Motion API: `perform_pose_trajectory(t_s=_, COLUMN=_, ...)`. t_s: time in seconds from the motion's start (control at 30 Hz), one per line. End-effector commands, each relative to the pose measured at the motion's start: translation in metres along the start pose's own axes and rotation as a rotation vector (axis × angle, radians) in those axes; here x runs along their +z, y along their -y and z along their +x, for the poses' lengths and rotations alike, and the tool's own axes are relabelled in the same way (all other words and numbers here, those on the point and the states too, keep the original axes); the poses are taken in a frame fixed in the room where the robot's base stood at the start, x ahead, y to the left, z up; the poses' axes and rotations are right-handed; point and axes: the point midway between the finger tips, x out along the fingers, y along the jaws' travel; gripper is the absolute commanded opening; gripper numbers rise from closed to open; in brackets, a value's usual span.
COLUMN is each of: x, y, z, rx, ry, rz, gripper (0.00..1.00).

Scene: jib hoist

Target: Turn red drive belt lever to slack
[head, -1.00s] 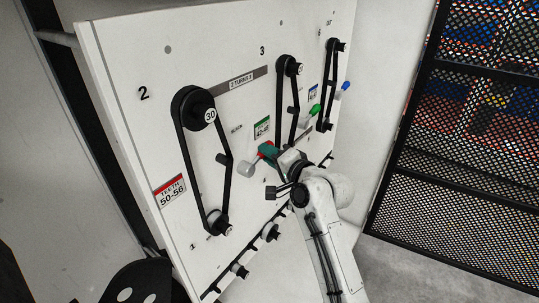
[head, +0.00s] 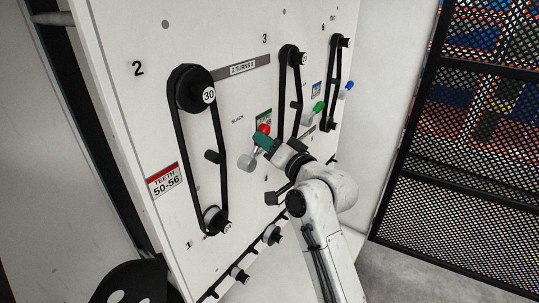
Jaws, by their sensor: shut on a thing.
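The red drive belt lever has a red knob (head: 264,129) and a grey pivot end (head: 246,162). It points up and slightly right from the pivot. My gripper (head: 263,141) has teal fingers and is shut on the lever just below the knob. The fingers hide part of the lever's shaft. The SLACK label (head: 237,119) is on the panel to the upper left of the knob. The left black drive belt (head: 181,150) runs around the upper pulley marked 30 (head: 197,90) and a small lower pulley (head: 215,219). A black idler (head: 212,156) sits by its right run, which looks straight.
A green knob (head: 318,107) and a blue knob (head: 349,85) stand out from the white panel (head: 150,110) to the right, near two more belts. My arm passes in front of the panel's lower right. A black mesh cage (head: 460,150) stands at right.

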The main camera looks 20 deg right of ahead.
Motion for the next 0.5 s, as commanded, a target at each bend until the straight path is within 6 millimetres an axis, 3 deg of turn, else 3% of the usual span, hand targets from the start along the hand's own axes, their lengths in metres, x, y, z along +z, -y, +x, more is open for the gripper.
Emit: perform_pose_trajectory(t_s=0.5, x=0.013, y=0.022, z=-0.009, rx=-0.108, ry=-0.094, rz=-0.456, gripper=0.0)
